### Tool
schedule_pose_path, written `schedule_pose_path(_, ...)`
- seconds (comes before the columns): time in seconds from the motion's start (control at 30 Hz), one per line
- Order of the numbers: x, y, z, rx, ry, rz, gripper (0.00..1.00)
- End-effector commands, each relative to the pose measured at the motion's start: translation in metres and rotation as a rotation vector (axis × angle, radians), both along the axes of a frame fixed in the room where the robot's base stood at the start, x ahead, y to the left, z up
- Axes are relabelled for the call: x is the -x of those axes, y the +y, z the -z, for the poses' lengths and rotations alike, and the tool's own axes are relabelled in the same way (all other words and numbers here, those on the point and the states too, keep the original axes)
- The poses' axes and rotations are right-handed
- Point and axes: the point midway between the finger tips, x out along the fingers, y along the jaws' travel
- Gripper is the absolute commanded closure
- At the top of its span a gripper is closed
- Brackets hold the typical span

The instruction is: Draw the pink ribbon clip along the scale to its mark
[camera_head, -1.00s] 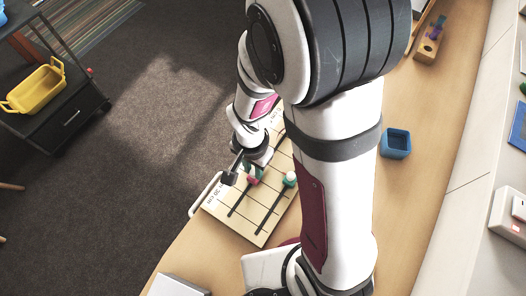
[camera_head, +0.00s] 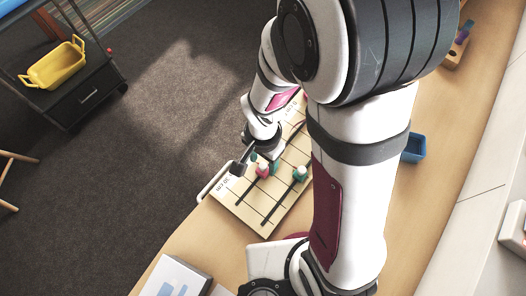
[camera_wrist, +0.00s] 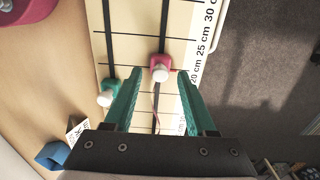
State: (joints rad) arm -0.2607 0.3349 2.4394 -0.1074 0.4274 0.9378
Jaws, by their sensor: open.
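The pink ribbon clip (camera_wrist: 160,66), with a white knob on top, sits on a dark slot of the wooden scale board (camera_wrist: 133,18). It also shows in the head view (camera_head: 262,171), close to my gripper. My gripper (camera_wrist: 156,76) is open, its two green fingers on either side of the slot, with the pink clip just beyond and between their tips in the wrist picture. Nothing is held. A green clip (camera_wrist: 106,92) with a white knob sits on the neighbouring slot, left of the left finger. Printed numbers run along the board's right edge. The clip's mark is not clear.
A blue box (camera_head: 413,148) stands on the table right of my arm. A blue thing (camera_wrist: 52,155) and a small card (camera_wrist: 76,130) lie left of the board in the wrist view. A white-and-blue box (camera_head: 172,278) is at the table's front.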

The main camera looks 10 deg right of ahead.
Motion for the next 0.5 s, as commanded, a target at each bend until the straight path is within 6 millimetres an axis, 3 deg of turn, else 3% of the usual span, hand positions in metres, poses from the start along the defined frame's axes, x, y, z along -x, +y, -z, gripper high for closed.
schedule_pose_path(0.4,-0.002,0.0,-0.114,-0.001,-0.01,-0.001,0.44)
schedule_pose_path(0.5,-0.001,0.0,-0.135,-0.001,-0.008,-0.001,0.44)
